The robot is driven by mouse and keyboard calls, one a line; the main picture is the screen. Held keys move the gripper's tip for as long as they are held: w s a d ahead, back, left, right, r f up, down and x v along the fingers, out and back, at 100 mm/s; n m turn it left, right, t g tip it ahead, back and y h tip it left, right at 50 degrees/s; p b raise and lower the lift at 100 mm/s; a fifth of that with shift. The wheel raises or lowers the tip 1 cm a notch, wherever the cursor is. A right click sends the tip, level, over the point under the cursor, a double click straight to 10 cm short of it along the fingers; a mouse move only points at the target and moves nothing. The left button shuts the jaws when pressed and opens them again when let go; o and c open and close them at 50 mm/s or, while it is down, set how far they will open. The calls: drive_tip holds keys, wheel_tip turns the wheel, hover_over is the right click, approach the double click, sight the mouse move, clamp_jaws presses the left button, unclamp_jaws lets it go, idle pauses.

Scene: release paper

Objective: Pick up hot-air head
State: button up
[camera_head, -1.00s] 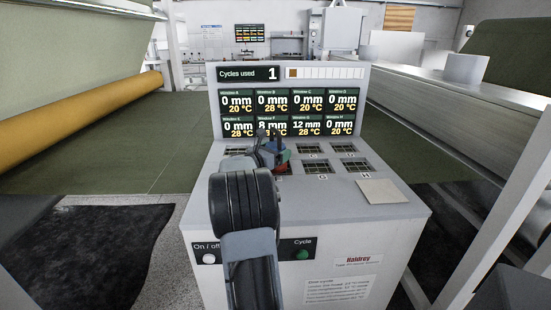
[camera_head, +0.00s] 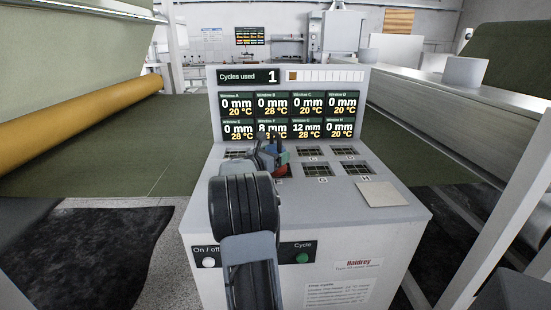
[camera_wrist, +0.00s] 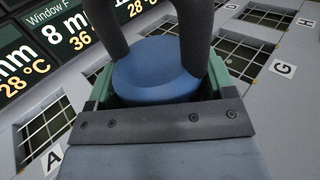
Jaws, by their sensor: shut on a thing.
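The hot-air head (camera_head: 284,157) shows as a small green and red piece over the top of the machine, partly hidden by my arm. In the wrist view it has a round blue top (camera_wrist: 155,82) inside a green and grey housing. My gripper (camera_head: 275,143) is at it, and its two dark fingers (camera_wrist: 152,45) close on opposite sides of the blue top. The underside of the head is hidden, and I cannot tell whether it touches the panel.
The grey machine top (camera_head: 395,218) has several gridded windows marked with letters. A display panel (camera_head: 290,100) stands upright behind them. A pale square pad (camera_head: 378,194) lies at the right.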

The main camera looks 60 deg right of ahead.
drive_tip(key=shift+r, duration=0.25)
